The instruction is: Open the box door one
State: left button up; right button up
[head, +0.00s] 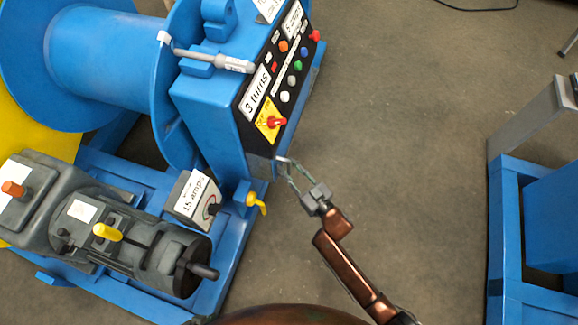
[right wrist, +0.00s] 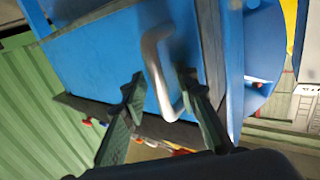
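The blue box (head: 205,108) with a sloping black control panel stands at the top middle of the head view. In the right wrist view its blue door face (right wrist: 100,60) fills the upper middle, with a bent silver handle (right wrist: 158,62) on it. The door looks shut. My right gripper (head: 284,170) is at the box's lower corner in the head view. In the right wrist view its two dark fingers (right wrist: 163,92) are spread apart, with the lower part of the handle between them. I cannot tell whether either finger touches it. My left gripper is out of view.
A blue spool (head: 110,55) is left of the box. A grey motor (head: 110,225) and a "15 amps" meter (head: 195,198) are below it. A yellow lever (head: 256,203) is close to my right gripper. Open floor (head: 410,130) lies to the right, before a blue frame (head: 505,240).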

jog(key=shift+c, duration=0.5)
grip_shut()
